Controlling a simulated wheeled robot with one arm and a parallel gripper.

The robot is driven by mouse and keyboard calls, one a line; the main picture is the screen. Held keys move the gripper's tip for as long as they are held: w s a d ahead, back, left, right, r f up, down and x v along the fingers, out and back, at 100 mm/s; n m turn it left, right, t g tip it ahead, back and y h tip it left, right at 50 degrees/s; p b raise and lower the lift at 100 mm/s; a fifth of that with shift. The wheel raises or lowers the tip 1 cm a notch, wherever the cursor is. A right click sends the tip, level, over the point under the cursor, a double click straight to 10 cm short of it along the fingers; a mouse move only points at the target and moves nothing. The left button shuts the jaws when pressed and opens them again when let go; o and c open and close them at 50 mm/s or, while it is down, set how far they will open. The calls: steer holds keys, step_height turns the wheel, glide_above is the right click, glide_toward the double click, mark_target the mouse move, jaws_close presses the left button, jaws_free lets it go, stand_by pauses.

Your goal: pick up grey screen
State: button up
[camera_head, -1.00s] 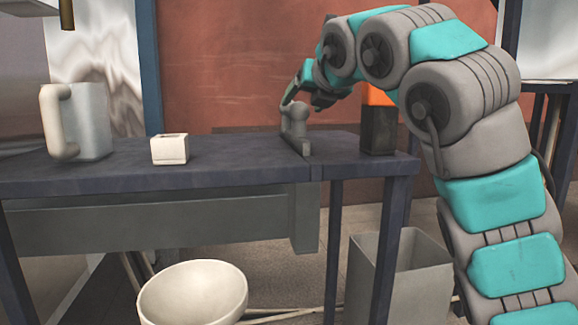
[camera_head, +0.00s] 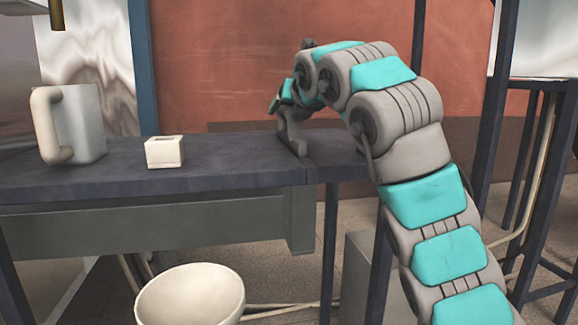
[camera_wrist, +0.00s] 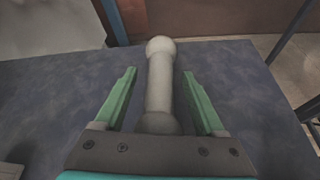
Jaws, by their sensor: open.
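The grey screen (camera_head: 293,138) stands upright on the dark table, near the table's right part, with a rounded knob-like top. In the wrist view its pale grey bar with rounded ends (camera_wrist: 160,85) lies between my two green fingers. My gripper (camera_wrist: 159,73) is open, with a visible gap on both sides of the bar. In the head view my arm reaches in from the right and its end is close at the top of the grey screen. The fingertips are mostly hidden there.
A grey mug with a pale handle (camera_head: 80,125) and a small white box (camera_head: 165,152) stand on the table (camera_head: 230,172) to the left. A white bowl (camera_head: 190,295) and a partly hidden grey bin (camera_head: 356,275) are below. The table between box and screen is clear.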

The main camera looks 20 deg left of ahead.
jaws_close()
stand_by(0.5)
stand_by(0.8)
